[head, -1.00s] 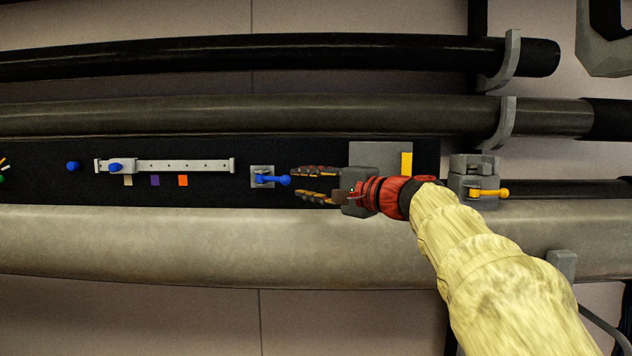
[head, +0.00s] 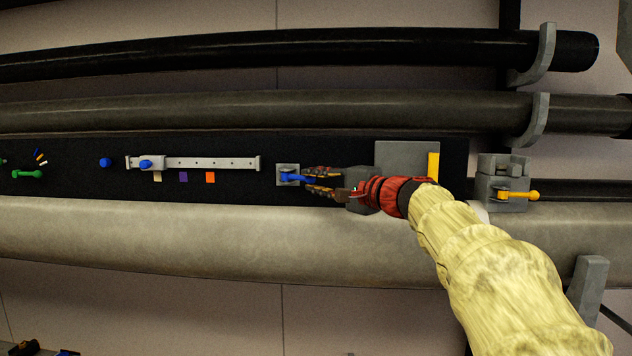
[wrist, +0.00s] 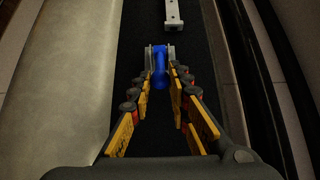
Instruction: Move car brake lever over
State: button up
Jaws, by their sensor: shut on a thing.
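A blue lever (head: 290,177) stands on a grey square mount (head: 287,168) on the black panel, pointing right toward my gripper. My gripper (head: 311,179) has its fingers around the lever's free end and is shut on it. In the wrist view the blue lever (wrist: 160,66) lies between the fingertips of my gripper (wrist: 158,82), in front of its grey mount. The fingers partly hide the lever's end in the head view.
A grey track (head: 212,163) with a blue-knobbed car (head: 146,163) is left of the lever. A yellow-handled lever (head: 517,195) sits on a grey block at right. Long spars (head: 250,110) run above, and a pale spar (head: 200,235) runs below the panel.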

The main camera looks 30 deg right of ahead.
jog(key=shift+o, duration=0.2)
jog(key=shift+w+d, duration=0.1)
jog(key=shift+d, duration=0.05)
jog(key=shift+w+d, duration=0.55)
jog(key=shift+d, duration=0.15)
jog(key=shift+w+d, duration=0.1)
jog(key=shift+d, duration=0.05)
jog(key=shift+w+d, duration=0.3)
jog(key=o, duration=0.9)
jog(key=shift+s, duration=0.1)
